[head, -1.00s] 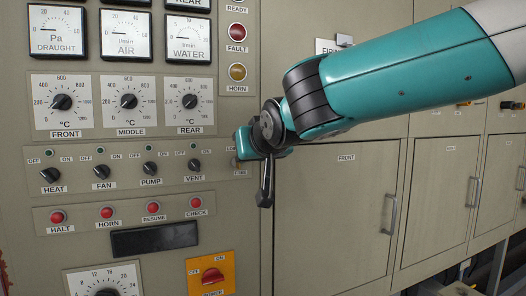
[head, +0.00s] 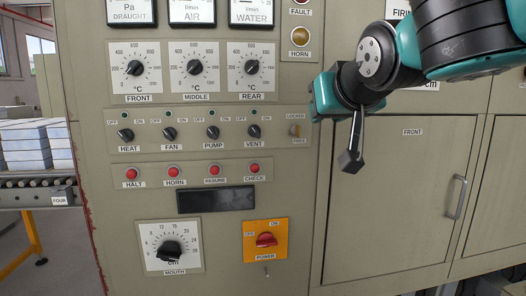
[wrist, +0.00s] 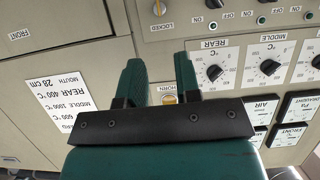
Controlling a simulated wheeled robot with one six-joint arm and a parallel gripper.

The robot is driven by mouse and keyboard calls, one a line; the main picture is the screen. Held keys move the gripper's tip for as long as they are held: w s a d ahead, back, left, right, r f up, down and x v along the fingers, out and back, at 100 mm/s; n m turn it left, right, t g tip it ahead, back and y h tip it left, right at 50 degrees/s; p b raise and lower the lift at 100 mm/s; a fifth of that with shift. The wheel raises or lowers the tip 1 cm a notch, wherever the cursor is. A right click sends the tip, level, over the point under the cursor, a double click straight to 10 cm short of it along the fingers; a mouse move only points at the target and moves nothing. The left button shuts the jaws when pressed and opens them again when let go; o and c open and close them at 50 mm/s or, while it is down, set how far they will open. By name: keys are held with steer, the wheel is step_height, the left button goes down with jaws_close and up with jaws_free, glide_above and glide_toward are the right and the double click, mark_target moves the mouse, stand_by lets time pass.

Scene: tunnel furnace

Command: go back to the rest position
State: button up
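My gripper (wrist: 158,82) shows in the wrist view as two dark green fingers with a clear gap between them; it is open and empty. In the head view my bent arm comes in from the upper right, and its wrist end hangs in front of the furnace control panel (head: 90,120), to the right of the knobs.
Dials, knobs, red buttons and an orange power switch (head: 266,240) cover the panel. The front cabinet door (head: 400,200) with its handle (head: 456,197) is below my arm. A settings sheet (wrist: 62,100) shows in the wrist view. A roller conveyor (head: 38,190) stands far left.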

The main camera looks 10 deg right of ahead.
steer(key=s+a+f+n+g+y+p, duration=0.1)
steer(key=s+f+n+g, duration=0.15)
steer(key=f, duration=0.35)
steer(key=s+a+f+n+g+y, duration=0.1)
steer(key=s+f+g, duration=0.2)
steer(key=s+f, duration=0.15)
steer(key=s+a+f+n+g+y, duration=0.1)
steer(key=s+f+g, duration=0.3)
steer(key=s, duration=0.4)
steer(key=s+a+f+n+g+y, duration=0.1)
steer(key=s+f+g, duration=0.3)
steer(key=s, duration=0.4)
steer(key=shift+s+f+n+p, duration=0.15)
steer(key=shift+f+n+p, duration=0.3)
steer(key=shift+f+n, duration=0.35)
steer(key=shift+a, duration=0.1)
